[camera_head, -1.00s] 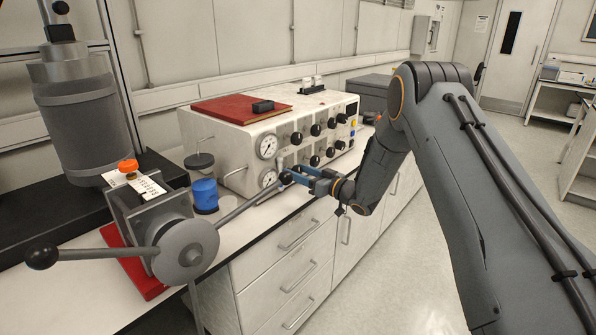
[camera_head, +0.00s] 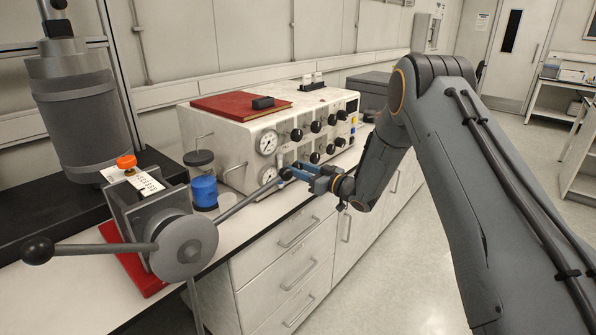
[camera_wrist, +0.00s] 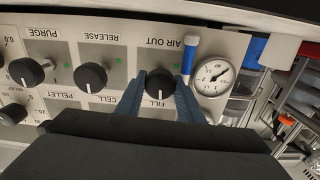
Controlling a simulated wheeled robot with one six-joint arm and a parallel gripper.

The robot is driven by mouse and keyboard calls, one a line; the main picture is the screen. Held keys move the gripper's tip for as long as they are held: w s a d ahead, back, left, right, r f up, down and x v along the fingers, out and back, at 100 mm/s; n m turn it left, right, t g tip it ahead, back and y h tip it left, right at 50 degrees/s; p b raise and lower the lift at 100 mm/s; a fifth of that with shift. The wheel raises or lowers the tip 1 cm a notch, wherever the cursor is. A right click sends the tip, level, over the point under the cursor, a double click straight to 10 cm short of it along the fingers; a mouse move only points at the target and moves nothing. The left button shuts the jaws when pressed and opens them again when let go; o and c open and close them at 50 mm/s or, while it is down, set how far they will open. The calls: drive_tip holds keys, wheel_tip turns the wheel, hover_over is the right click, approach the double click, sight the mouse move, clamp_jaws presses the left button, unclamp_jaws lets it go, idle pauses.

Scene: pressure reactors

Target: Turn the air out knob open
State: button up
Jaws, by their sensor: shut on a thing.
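The air out knob (camera_wrist: 160,84) is a round black knob on the grey control panel, upside down in the wrist view, between the AIR OUT and FILL labels. My gripper (camera_wrist: 160,79) has one blue finger on each side of the knob and is shut on it. In the head view, my gripper (camera_head: 286,173) is at the lower front of the white control box (camera_head: 215,150). My fingers hide the air out knob there. The knob's exact angle is hard to read.
A white gauge (camera_wrist: 212,77) and a blue-and-white fitting (camera_wrist: 187,52) sit close beside the knob. The release knob (camera_wrist: 92,77) and purge knob (camera_wrist: 27,72) are on its other side. A reactor lever hub (camera_head: 184,247) stands front left.

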drive_tip(key=n+b, duration=0.4)
drive_tip(key=n, duration=0.2)
drive_tip(key=shift+f, duration=0.15)
drive_tip(key=n+b, duration=0.4)
drive_tip(key=n, duration=0.1)
drive_tip(key=shift+n+b, duration=0.3)
drive_tip(key=shift+b, duration=0.1)
drive_tip(key=n+b, duration=0.6)
drive_tip(key=shift+f, duration=0.15)
drive_tip(key=n+b, duration=0.5)
drive_tip(key=shift+s+b, duration=0.1)
drive_tip(key=shift+b, duration=0.25)
drive_tip(key=o, duration=1.1)
drive_tip(key=shift+c, duration=0.2)
